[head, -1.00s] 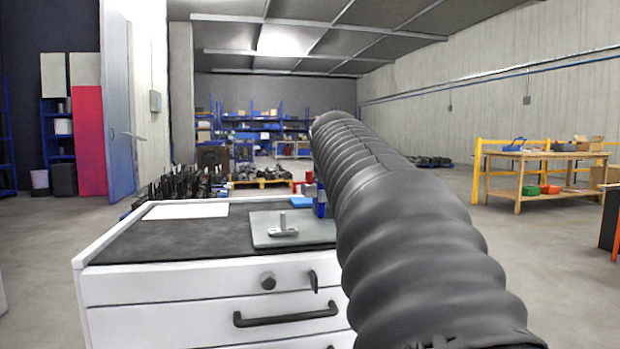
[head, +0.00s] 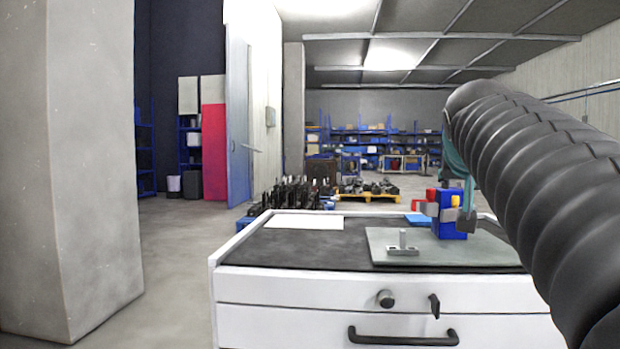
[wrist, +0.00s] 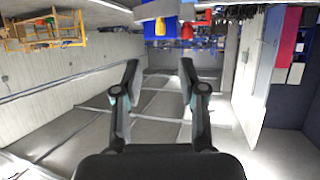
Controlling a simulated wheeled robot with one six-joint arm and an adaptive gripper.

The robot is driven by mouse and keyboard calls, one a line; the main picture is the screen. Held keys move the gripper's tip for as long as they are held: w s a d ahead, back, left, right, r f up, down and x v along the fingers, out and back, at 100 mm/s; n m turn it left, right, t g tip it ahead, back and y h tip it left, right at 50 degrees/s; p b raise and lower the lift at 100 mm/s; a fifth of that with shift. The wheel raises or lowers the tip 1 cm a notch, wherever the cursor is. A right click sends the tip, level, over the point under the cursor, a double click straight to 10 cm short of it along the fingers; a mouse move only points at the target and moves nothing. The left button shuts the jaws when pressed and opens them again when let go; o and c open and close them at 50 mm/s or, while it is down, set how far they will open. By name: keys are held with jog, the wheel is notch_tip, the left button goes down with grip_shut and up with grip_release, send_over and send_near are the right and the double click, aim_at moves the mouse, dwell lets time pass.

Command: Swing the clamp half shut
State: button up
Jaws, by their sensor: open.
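A small grey metal piece with an upright post and a flat arm (head: 402,243), which looks like the clamp, sits on a grey plate (head: 385,258) on the workbench. A blue block (head: 448,213) with grey, red and yellow parts stands behind and to the right of it. My gripper (wrist: 160,76) is open and empty in the wrist view, its two fingers apart. The blue block, with a yellow and a red part, shows at the top of the wrist view (wrist: 160,28), beyond the fingertips. In the head view my arm hides most of my gripper.
The white drawer cabinet (head: 300,290) has a dark top (head: 320,246) with a white sheet (head: 304,222) at its left. A concrete pillar (head: 85,170) stands at the left. Dark jacks (head: 287,196) stand behind the cabinet. The floor between pillar and cabinet is clear.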

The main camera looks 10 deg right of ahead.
jog(key=shift+c, duration=1.4)
jog(key=shift+d+f, duration=0.2)
jog(key=shift+d, duration=0.05)
jog(key=c, duration=0.4)
jog(key=d+f+m+g+y+p, duration=0.1)
jog(key=d+f, duration=0.1)
jog(key=d+f+m+g+y+p, duration=0.1)
jog(key=d+f+y, duration=0.1)
jog(key=f, duration=0.1)
jog(key=shift+m, duration=0.4)
grip_shut()
jog(key=d+f+m+y+p, duration=0.1)
jog(key=y, duration=0.1)
jog(key=s+d+f+m+y+p, duration=0.1)
jog(key=d+y, duration=0.1)
jog(key=shift+f+y, duration=0.3)
jog(key=d+r+y, duration=0.1)
jog(key=s+d+m+t+y+p, duration=0.1)
jog(key=y, duration=0.1)
jog(key=shift+s+d+r, duration=0.25)
jog(key=shift+s+r, duration=0.05)
jog(key=shift+r, duration=0.05)
jog(key=s+d+r+t+y+p, duration=0.1)
jog(key=s+d+r+t+y, duration=0.2)
jog(key=s+d+r, duration=0.15)
jog(key=a+r+x, duration=0.1)
jog(key=x, duration=1.3)
jog(key=shift+w+r, duration=0.15)
jog(key=shift+w, duration=0.2)
